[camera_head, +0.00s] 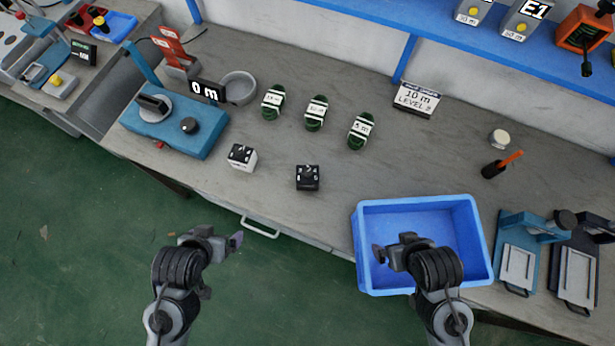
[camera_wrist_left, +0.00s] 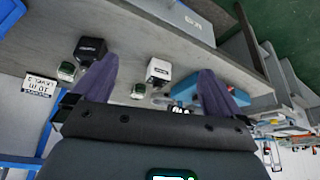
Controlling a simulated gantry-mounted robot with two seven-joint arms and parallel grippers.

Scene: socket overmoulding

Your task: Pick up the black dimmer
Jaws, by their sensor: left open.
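The black dimmer (camera_head: 308,178) is a small black block with white marks on top, sitting upright on the grey workbench near its front edge. In the left wrist view the black dimmer (camera_wrist_left: 91,47) shows beside one finger, partly close to its outline. My left gripper (camera_head: 226,241) is open and empty, in front of the bench and apart from the dimmer, to its lower left. Its two fingers (camera_wrist_left: 156,85) stand wide apart in the left wrist view. My right gripper (camera_head: 388,254) is over the left part of the blue bin; its jaw gap is not clear.
A white dimmer (camera_head: 242,157) sits left of the black one. Behind are several green cable coils (camera_head: 316,113) and a blue measuring machine (camera_head: 175,128). A blue empty bin (camera_head: 415,203) stands to the right. The bench around the black dimmer is clear.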

